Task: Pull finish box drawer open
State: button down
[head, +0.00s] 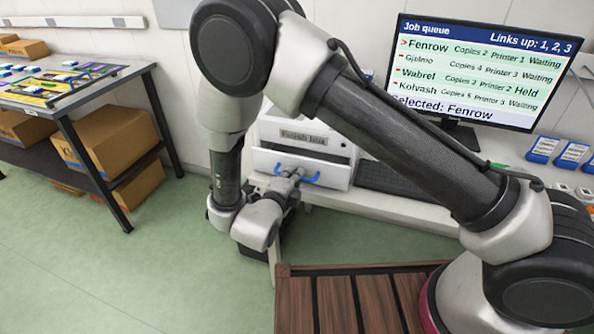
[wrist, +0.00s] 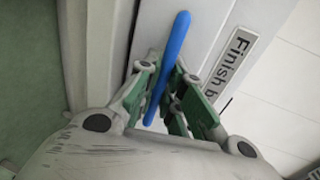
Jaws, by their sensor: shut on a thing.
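The finish box (head: 302,133) is a white box on the counter, with a label on its front and a blue bar handle (head: 311,179) low on its drawer front (head: 333,176). In the wrist view the blue handle (wrist: 170,62) runs between my fingers, beside a label reading "Finish b" (wrist: 232,65). My gripper (wrist: 167,90) is shut on the handle. In the head view my gripper (head: 293,178) reaches the handle from the left front.
A monitor (head: 480,75) with a job list stands on the counter at right, behind a dark keyboard (head: 390,183). Blue-and-white packs (head: 543,149) sit at far right. A table with cardboard boxes (head: 112,142) stands at left. Green floor between is clear.

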jog(key=f+v, duration=0.3)
jog(key=v, duration=1.3)
jog(key=shift+s+f, duration=0.25)
jog(key=shift+s, duration=0.05)
jog(key=shift+a, duration=0.1)
jog(key=c, duration=1.5)
grip_release()
jog(key=v, duration=1.2)
